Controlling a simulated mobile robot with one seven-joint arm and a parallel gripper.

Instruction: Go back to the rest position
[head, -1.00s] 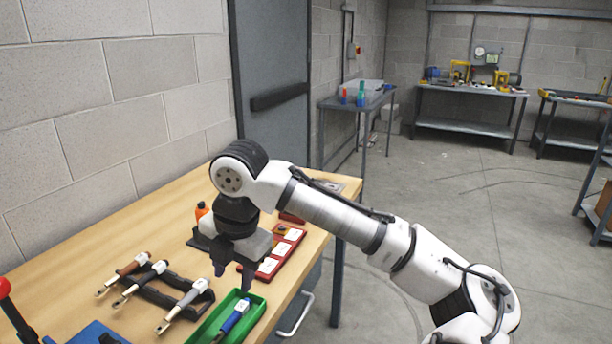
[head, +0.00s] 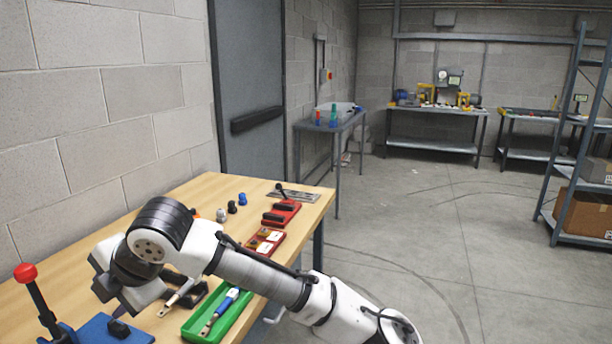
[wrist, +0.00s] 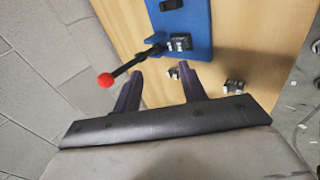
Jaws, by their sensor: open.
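My gripper (head: 116,298) hangs at the lower left of the head view, above the wooden workbench (head: 190,200). It is beside the blue fixture (head: 98,333) with the red-knobbed lever (head: 27,274). In the wrist view my gripper (wrist: 161,78) has its two dark fingers apart with nothing between them. The blue fixture (wrist: 195,40) lies beyond the fingertips there, with its red knob (wrist: 106,80) to the left. My arm hides part of the bench.
A green tray (head: 246,305) holds a blue-handled tool (head: 222,308). A black rack (head: 195,297) is partly hidden behind my arm. Red trays (head: 284,216) and small bottles (head: 221,214) stand farther along the bench. Open floor (head: 430,230) lies to the right.

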